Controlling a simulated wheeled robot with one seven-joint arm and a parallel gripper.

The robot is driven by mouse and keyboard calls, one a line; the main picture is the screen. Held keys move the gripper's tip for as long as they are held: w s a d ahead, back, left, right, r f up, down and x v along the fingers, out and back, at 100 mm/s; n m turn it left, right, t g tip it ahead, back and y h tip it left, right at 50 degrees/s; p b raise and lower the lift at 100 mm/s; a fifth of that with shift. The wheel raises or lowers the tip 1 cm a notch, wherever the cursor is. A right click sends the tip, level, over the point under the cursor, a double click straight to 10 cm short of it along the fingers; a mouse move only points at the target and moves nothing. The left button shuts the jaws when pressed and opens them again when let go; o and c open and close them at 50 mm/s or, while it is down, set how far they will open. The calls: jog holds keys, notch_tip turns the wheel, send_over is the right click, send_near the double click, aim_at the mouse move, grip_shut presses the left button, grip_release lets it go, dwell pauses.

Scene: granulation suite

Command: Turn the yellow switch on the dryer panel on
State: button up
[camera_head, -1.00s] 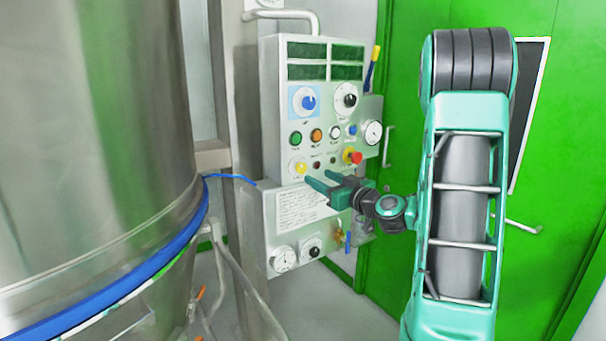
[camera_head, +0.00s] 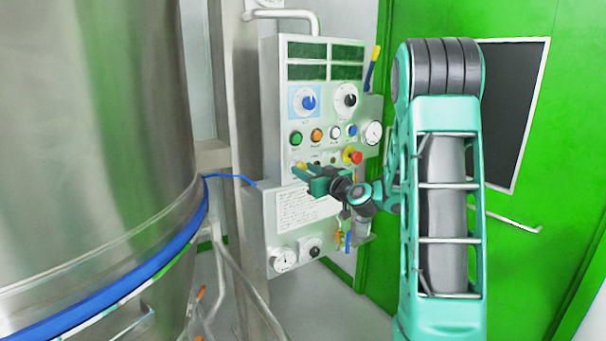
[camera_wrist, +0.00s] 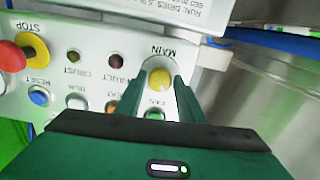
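The dryer panel (camera_head: 320,115) is a pale grey box with dials, buttons and dark displays. The yellow switch (camera_wrist: 159,78) is a round knob on a light disc, labelled MAIN, upside down in the wrist view. In the head view the yellow switch (camera_head: 299,166) is partly hidden by my fingers. My gripper (camera_head: 304,171) is at the panel's lower left. In the wrist view my gripper (camera_wrist: 159,84) is open, with one finger on each side of the knob. I cannot tell whether the fingers touch it.
A red stop button (camera_head: 356,158) on a yellow base sits right of the switch. Green (camera_head: 296,138) and orange (camera_head: 316,135) buttons are just above. A lower box (camera_head: 290,215) carries a label and gauges. A large steel vessel (camera_head: 90,130) stands left; a green door (camera_head: 540,90) is behind.

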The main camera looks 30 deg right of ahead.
jog(key=c, duration=0.6)
jog(key=shift+o, duration=0.2)
jog(key=shift+m, duration=0.3)
jog(key=m, duration=1.1)
jog(key=shift+f, duration=0.15)
jog(key=shift+m, duration=0.3)
jog(key=o, duration=1)
jog(key=shift+o, duration=0.2)
